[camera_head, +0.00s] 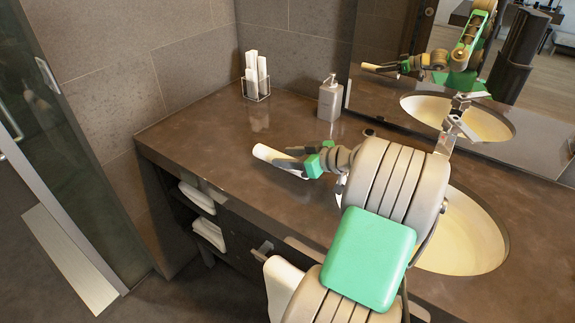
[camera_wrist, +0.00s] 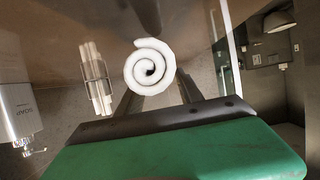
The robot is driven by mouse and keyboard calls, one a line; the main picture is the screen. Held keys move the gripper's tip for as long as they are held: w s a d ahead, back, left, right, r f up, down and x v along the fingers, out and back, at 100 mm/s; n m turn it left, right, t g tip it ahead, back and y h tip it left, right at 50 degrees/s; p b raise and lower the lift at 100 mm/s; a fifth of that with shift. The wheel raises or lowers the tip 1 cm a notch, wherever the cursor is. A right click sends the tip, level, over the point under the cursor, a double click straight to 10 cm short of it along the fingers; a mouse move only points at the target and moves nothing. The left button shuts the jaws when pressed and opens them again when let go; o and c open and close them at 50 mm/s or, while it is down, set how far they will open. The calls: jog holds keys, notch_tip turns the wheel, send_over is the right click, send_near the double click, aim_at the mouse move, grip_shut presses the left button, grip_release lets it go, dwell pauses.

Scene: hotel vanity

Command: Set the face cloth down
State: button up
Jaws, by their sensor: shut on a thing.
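The face cloth (camera_head: 275,158) is a white roll. In the head view my gripper (camera_head: 306,164) is shut on it, close over the brown counter (camera_head: 215,130). I cannot tell whether the roll touches the counter. In the wrist view the roll's spiral end (camera_wrist: 150,67) shows between the two dark fingers of my gripper (camera_wrist: 155,90). The far side of the roll is hidden.
A clear holder with white sticks (camera_head: 257,80) stands at the back corner. A soap dispenser (camera_head: 330,98) stands by the mirror (camera_head: 400,90). The sink (camera_head: 470,235) is at right, partly behind my arm. The left counter is clear.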

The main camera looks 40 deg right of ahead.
jog(key=shift+o, duration=0.2)
notch_tip(320, 180, down, 3)
jog(key=shift+r, duration=0.1)
jog(key=o, duration=1.3)
jog(key=shift+s, duration=0.1)
jog(key=v, duration=1.1)
jog(key=shift+s+r, duration=0.1)
jog(key=shift+r, duration=0.1)
jog(key=shift+s+d, duration=0.15)
jog(key=shift+s, duration=0.2)
jog(key=shift+s, duration=0.1)
